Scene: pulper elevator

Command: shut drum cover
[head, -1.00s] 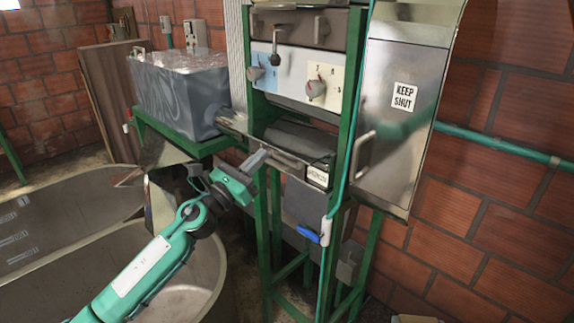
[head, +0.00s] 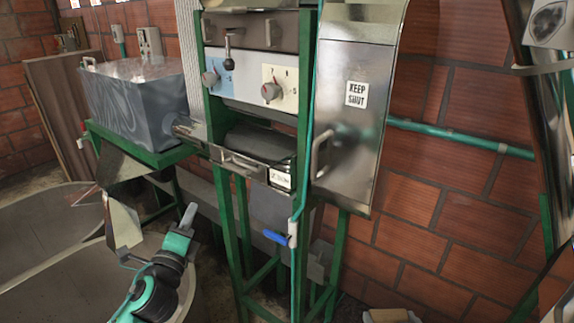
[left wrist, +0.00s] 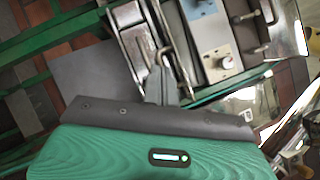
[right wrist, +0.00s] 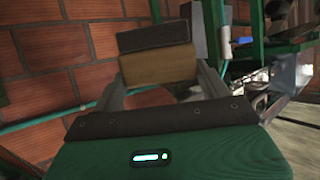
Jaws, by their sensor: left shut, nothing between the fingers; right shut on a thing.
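The drum cover (head: 352,130) is a shiny metal panel labelled KEEP SHUT, with a bar handle (head: 321,154) on its left side. It stands swung open at the right of the green machine frame (head: 303,100), leaving the dark drum (head: 260,140) exposed. My left gripper (head: 188,214) is shut and empty, low and left of the drum, apart from the cover. In the left wrist view its closed fingers (left wrist: 160,85) point toward the machine front.
A grey tank (head: 140,95) stands left of the machine, above a large metal tub (head: 50,235). A blue-handled valve (head: 275,238) hangs below the drum. A green pipe (head: 460,142) crosses the brick wall behind the cover. Another metal piece (head: 545,110) stands at the right edge.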

